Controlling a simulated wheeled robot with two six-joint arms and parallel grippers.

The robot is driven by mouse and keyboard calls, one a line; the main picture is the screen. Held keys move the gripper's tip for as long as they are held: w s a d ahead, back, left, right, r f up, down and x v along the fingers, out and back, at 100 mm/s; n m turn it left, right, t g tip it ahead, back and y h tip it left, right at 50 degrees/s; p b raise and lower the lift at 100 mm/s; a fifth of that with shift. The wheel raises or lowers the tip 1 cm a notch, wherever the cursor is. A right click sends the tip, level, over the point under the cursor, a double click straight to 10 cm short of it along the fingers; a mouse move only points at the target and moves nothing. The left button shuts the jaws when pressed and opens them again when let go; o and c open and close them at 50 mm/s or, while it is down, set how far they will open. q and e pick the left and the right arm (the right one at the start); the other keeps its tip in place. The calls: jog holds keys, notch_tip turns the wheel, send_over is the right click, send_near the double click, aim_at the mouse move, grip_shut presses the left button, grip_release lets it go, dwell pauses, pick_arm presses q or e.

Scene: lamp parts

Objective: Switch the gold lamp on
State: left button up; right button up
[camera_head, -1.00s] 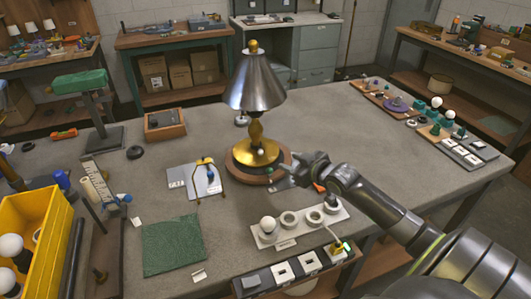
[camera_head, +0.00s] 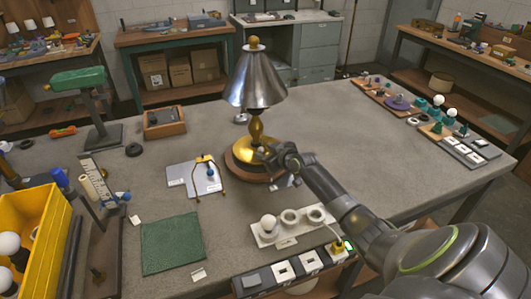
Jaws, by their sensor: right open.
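The gold lamp (camera_head: 256,128) stands upright near the middle of the table, with a brass stem, a silver-grey cone shade and a round brass foot on a wooden base (camera_head: 238,172). No glow shows under the shade. My right gripper (camera_head: 272,160) is open at the right front of the lamp's foot, and its fingers overlap the foot in the camera_head view. I cannot tell whether they touch it. The fingers hide that part of the foot, and no switch can be made out. My left gripper is not in view.
A bulb-holder tray (camera_head: 268,240) and a socket strip (camera_head: 252,282) lie at the front, near my right arm. A wire stand on a grey plate (camera_head: 180,173) is left of the lamp. A green mat (camera_head: 172,243) lies front left. The table's right half has free room.

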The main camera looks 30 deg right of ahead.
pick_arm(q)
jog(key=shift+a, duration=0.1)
pick_arm(e)
jog(key=shift+w+f, duration=0.1)
jog(key=shift+w, duration=0.25)
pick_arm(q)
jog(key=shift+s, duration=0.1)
